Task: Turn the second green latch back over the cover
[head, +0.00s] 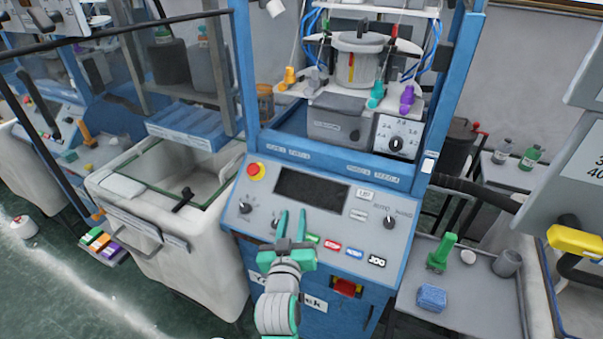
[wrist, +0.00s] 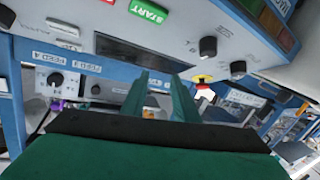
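My gripper (head: 292,214) is in front of the blue machine's control panel (head: 312,224), with its two green fingers apart and nothing between them. In the wrist view my gripper (wrist: 160,76) also shows a clear gap between its fingers. A teal-green latch-like piece (head: 376,94) sits at the front edge of the white plate on the machine, well above and right of my gripper.
Yellow (head: 290,77) and purple (head: 407,98) pieces share the plate's edge. The panel has knobs, coloured buttons and a red stop button (head: 256,171). A white bin (head: 195,220) stands left. A grey side table (head: 468,285) at right holds a green object (head: 441,253).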

